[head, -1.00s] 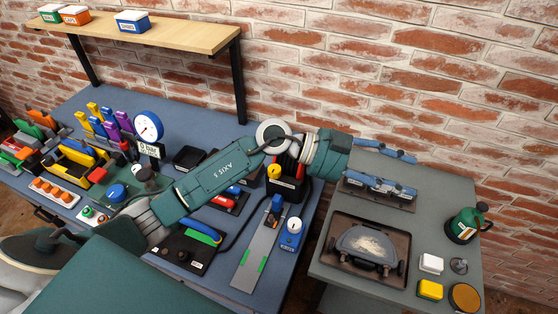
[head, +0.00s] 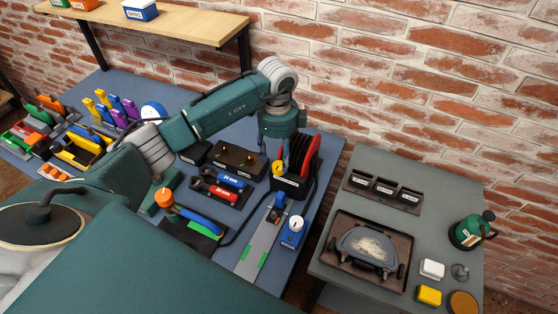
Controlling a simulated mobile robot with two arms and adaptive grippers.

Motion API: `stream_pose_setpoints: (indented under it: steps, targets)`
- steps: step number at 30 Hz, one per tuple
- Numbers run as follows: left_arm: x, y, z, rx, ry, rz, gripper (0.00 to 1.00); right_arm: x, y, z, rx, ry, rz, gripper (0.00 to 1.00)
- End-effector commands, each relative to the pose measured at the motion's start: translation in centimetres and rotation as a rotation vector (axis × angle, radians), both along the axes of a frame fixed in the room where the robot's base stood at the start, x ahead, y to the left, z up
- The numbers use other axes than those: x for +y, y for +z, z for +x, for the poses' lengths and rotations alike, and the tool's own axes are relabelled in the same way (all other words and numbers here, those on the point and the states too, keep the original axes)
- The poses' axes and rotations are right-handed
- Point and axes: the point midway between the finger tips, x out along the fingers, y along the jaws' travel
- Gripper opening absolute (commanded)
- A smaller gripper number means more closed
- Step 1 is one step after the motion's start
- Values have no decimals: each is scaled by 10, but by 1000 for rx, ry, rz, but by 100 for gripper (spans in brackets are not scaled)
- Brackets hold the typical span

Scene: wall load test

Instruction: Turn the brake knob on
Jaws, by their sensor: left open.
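A small blue box with a round white knob (head: 296,223) stands at the right front of the blue bench. I take it for the brake knob, but its label is too small to read. My left gripper (head: 281,150) points down from the wrist, above the bench beside the red reel, behind and above the knob. It is open and apart from the knob. Its fingers are small and partly lost against the reel. My right gripper is not in view.
A red reel (head: 304,155) in a black holder stands behind the knob. A grey strip (head: 262,240) with green marks and a blue handle lies left of it. An orange-topped knob (head: 164,198) is further left. A grey side table (head: 335,255) stands right, across a gap.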

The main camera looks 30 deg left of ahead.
Motion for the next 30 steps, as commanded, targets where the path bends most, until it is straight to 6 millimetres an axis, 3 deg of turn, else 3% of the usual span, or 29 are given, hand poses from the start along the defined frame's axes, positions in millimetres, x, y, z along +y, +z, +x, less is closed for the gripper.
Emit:
stream_pose_setpoints:
  steps: [9, 19, 20, 26, 30]
  targets:
    - [0, -41, 0, 1, 0, -2, 51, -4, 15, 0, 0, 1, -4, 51]
    - [-1, -46, 1, -2, -2, -1, 51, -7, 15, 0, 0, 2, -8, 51]
    - [-1, -46, 1, -2, -2, -1, 49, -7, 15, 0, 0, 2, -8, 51]
    - [-1, -46, 1, -1, -2, -1, 9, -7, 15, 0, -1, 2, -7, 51]
    - [-1, -46, 1, -2, -3, -2, 6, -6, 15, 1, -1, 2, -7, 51]
